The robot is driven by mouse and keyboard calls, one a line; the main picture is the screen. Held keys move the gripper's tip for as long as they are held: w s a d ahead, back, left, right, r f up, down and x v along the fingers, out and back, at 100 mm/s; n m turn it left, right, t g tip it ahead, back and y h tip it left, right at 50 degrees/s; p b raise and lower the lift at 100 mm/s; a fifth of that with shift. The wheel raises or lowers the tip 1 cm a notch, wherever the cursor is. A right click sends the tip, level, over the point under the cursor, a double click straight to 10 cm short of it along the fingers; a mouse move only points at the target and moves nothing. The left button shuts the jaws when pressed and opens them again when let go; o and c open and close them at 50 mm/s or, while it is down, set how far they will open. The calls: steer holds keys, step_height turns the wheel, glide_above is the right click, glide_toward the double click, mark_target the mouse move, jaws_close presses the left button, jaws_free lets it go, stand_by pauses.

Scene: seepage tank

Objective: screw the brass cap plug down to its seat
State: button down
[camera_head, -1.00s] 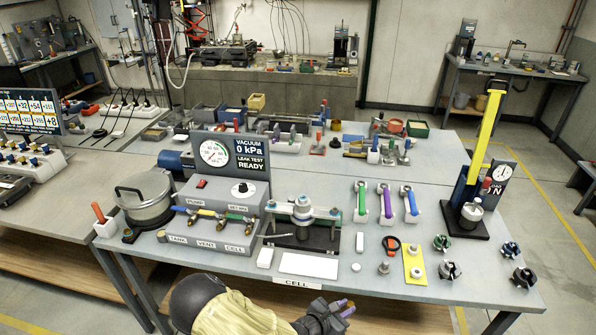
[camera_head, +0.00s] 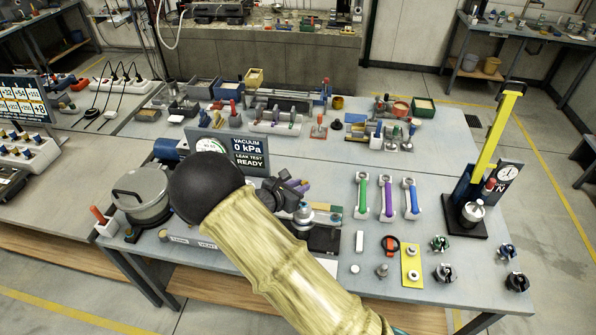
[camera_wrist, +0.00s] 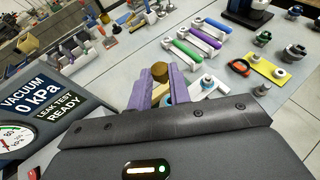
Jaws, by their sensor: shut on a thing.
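My gripper (camera_wrist: 163,85), with purple fingers, is shut on the brass cap plug (camera_wrist: 159,70), which shows between the fingertips in the wrist view. In the head view my gripper (camera_head: 298,187) is above and slightly behind the test cell, whose round metal top (camera_head: 303,213) shows just below the fingers. My arm hides the cell's left part and the front of the valve box. The plug is held in the air, apart from any seat that I can see. The plug's threads and its seat cannot be made out.
The vacuum panel (camera_head: 250,155) stands close to the left of my gripper and reads 0 kPa. Three wrenches in white holders (camera_head: 387,197), a yellow plate (camera_head: 411,264) and several dark knobs stand to the right. A force gauge stand (camera_head: 468,222) is farther right.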

steer(key=shift+w+r, duration=0.1)
steer(key=shift+a, duration=0.1)
steer(key=shift+s+f+b, duration=0.15)
steer(key=shift+f+b, duration=1.15)
steer(key=shift+f, duration=0.15)
steer(key=shift+s+f+b, duration=0.1)
steer(key=shift+f+b, duration=1.15)
steer(key=shift+f, duration=0.2)
steer(key=shift+w+a+f, duration=0.1)
steer(key=shift+d+f+b, duration=0.2)
steer(key=shift+b, duration=0.2)
steer(key=shift+a+f+b, duration=0.25)
steer(key=shift+f+b, duration=0.05)
steer(key=shift+f, duration=0.05)
steer(key=shift+s, duration=0.2)
